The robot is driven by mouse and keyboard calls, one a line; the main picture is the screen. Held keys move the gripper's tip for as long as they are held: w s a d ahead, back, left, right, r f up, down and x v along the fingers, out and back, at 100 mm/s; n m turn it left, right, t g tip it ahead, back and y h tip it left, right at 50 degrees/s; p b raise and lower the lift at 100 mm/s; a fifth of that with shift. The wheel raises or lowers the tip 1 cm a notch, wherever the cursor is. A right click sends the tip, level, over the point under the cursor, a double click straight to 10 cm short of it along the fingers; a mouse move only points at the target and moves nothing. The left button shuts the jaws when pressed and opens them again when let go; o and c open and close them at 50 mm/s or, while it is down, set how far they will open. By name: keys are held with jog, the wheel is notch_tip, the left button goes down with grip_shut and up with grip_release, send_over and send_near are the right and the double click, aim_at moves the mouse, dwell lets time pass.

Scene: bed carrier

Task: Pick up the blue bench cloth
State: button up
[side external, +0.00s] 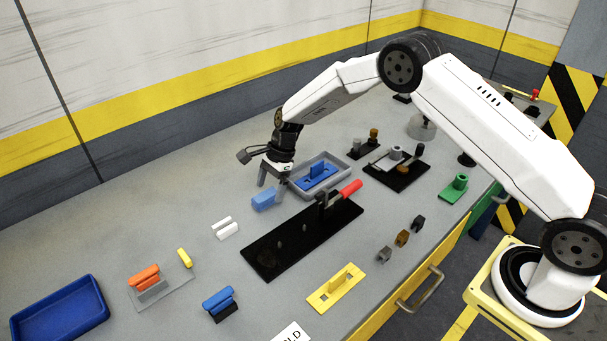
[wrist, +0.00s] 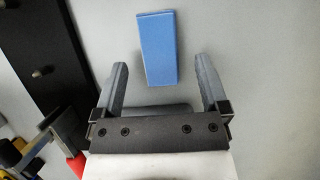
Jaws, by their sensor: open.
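The blue bench cloth (side external: 264,199) is a small light-blue folded block lying on the grey bench, left of the grey tray. In the wrist view the cloth (wrist: 159,47) lies just beyond the fingertips, roughly centred between them. My gripper (side external: 272,185) points down over the bench beside the cloth. Its two fingers are apart and empty in the wrist view (wrist: 160,75). The cloth's underside is hidden.
A black plate (side external: 270,257) with a red-handled clamp (side external: 350,188) is close in front of the cloth. A grey tray (side external: 340,165) with a blue part (side external: 314,179) is just right. White blocks (side external: 227,231) lie left; bare bench surrounds them.

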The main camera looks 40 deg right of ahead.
jog(key=shift+x, duration=1)
grip_shut()
jog(key=shift+r, duration=0.2)
